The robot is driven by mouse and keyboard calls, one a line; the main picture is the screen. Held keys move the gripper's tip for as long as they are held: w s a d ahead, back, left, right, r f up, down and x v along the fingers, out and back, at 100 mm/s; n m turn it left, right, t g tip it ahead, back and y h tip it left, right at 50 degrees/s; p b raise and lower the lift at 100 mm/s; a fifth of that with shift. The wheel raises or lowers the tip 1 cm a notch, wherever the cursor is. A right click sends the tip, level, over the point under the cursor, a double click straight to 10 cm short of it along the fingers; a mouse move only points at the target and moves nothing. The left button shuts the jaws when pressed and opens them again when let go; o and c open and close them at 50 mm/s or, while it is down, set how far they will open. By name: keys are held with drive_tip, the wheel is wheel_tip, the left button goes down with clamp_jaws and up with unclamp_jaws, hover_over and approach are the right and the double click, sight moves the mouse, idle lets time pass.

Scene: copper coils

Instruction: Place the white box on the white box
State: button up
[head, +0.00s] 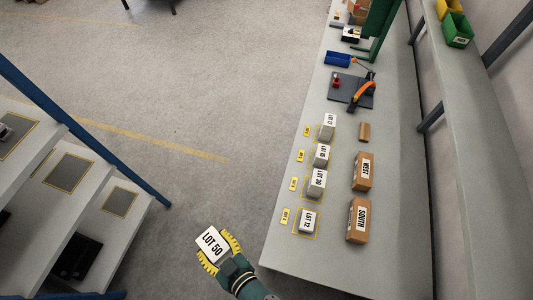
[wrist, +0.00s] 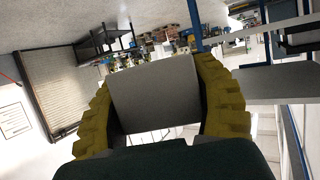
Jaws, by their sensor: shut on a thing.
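My gripper (head: 218,250) has yellow fingers and is shut on a white box marked LOT 50 (head: 211,243). It holds the box over the floor, left of the near end of the grey bench (head: 338,264). In the wrist view the box (wrist: 155,92) shows as a plain pale face between both fingers. On the bench, a low white box marked LOT 12 (head: 307,221) sits inside a yellow outline. Behind it in a row stand white boxes marked LOT 20 (head: 317,181), one with a hard-to-read label (head: 321,155), and another (head: 329,124) at the far end.
Small yellow tags (head: 285,216) lie along the bench's left edge. Brown boxes marked SOUTH (head: 358,220) and WEST (head: 362,171) stand right of the white row. A blue-framed shelf unit (head: 78,178) is at left. Open floor lies between.

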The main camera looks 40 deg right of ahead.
drive_tip(key=shift+s+d+f, duration=0.1)
drive_tip(key=shift+d+f, duration=0.2)
drive_tip(key=shift+d, duration=0.05)
drive_tip(key=d+f+m+h+b, duration=0.2)
drive_tip(key=d+m+h+b, duration=0.15)
drive_tip(key=d, duration=0.25)
drive_tip(key=m+g+h+b, duration=0.7)
drive_tip(key=m+h+b, duration=0.15)
drive_tip(key=b, duration=1.85)
hover_over(308, 220)
wheel_tip(308, 220, down, 15)
drive_tip(key=shift+r+p, duration=0.1)
drive_tip(key=shift+p, duration=0.3)
wheel_tip(308, 220, down, 10)
drive_tip(key=b, duration=0.3)
drive_tip(key=shift+r, duration=0.15)
